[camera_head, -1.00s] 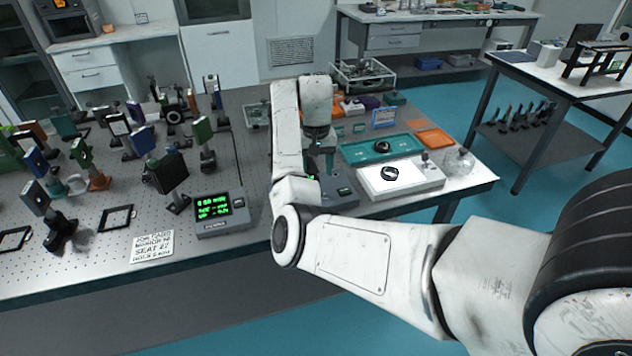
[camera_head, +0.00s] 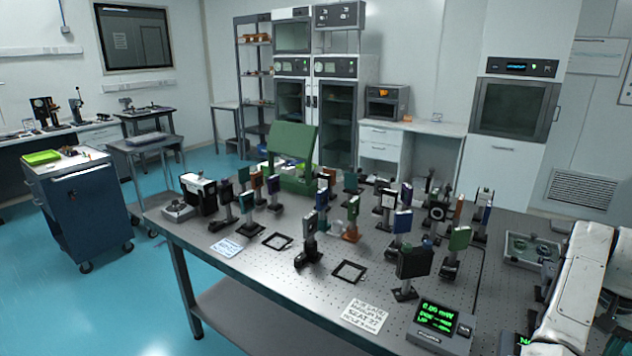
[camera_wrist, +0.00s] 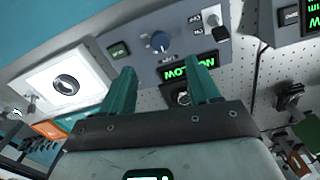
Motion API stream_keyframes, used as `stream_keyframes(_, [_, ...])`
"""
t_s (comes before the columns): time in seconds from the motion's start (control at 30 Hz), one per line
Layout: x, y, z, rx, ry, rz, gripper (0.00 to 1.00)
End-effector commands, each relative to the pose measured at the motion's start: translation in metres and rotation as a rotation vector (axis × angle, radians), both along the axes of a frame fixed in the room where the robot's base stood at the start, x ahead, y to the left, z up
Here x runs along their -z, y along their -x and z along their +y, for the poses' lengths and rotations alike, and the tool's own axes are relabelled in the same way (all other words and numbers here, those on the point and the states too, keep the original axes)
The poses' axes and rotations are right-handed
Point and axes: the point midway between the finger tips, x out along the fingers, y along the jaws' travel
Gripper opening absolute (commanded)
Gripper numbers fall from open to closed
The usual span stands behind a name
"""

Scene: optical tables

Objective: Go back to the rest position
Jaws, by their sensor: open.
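My gripper (camera_wrist: 163,68) shows in the wrist view with its two green fingers apart and nothing seen between them. Beyond the fingertips is a grey control box (camera_wrist: 140,58) with a blue knob and a green display reading "MOTION". I cannot tell how far the fingertips are from it. In the head view only part of my white arm shows at the right edge, over the optical table (camera_head: 330,310); the gripper is outside that view.
In the head view, many post-mounted optics and a power meter (camera_head: 437,318) crowd the table. A blue cart (camera_head: 75,215) stands at left, with open floor before it.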

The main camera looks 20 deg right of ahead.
Motion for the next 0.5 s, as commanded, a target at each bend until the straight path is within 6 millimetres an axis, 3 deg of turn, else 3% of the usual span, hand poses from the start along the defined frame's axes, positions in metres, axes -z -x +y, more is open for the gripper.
stream_keyframes(0.27, [0.056, 0.019, 0.042, -0.117, 0.102, 0.051, 0.61])
stream_keyframes(0.5, [0.103, 0.040, 0.104, -0.312, 0.189, 0.064, 0.61])
